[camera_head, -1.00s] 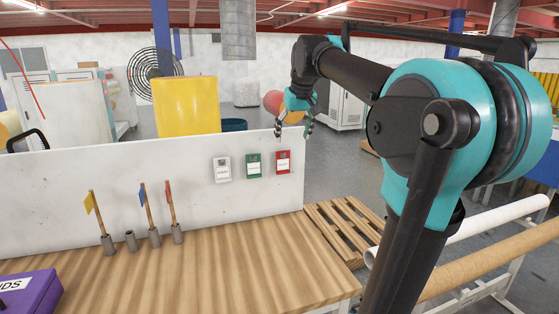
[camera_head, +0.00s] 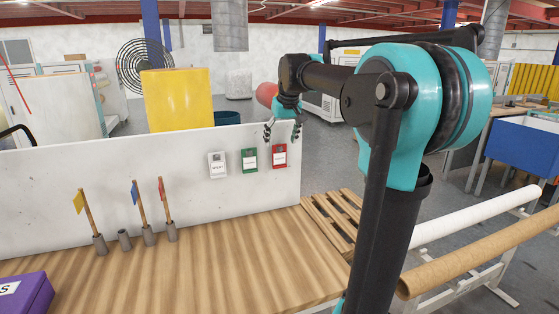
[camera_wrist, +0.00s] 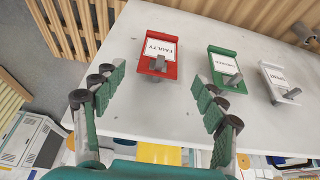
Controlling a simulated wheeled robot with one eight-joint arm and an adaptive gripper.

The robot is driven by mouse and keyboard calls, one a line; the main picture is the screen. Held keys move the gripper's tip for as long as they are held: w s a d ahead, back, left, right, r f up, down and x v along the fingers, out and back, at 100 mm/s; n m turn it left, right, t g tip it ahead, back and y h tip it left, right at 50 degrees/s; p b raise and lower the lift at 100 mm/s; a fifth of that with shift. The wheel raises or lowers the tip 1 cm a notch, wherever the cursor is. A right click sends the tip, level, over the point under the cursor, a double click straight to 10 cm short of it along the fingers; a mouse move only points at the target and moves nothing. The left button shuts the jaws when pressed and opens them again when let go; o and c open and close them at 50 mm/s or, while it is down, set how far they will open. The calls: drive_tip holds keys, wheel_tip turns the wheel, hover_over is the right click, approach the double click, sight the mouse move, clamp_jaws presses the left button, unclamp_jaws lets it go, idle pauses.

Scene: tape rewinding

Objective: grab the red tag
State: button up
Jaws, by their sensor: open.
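The red tag (camera_head: 279,156) hangs on the white upright panel (camera_head: 120,178), at the right end of a row of three tags. In the wrist view the red tag (camera_wrist: 158,54) has a white label reading "FAULTY" and hangs on a grey peg. My gripper (camera_head: 282,134) is just above the red tag in the head view. In the wrist view my gripper (camera_wrist: 158,92) is open, with its fingers apart and nothing between their tips; the red tag lies ahead of the gap. The distance between tips and tag is hard to tell.
A green tag (camera_head: 249,160) and a white tag (camera_head: 217,165) hang left of the red one. Small flags, including a red flag (camera_head: 161,190), stand in holders on the wooden table (camera_head: 200,265). A purple box (camera_head: 25,297) sits at the table's left.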

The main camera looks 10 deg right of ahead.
sight(280, 147)
drive_tip(key=shift+x, duration=2.85)
drive_tip(key=shift+d, duration=0.1)
drive_tip(key=shift+c, duration=0.6)
drive_tip(key=c, duration=0.8)
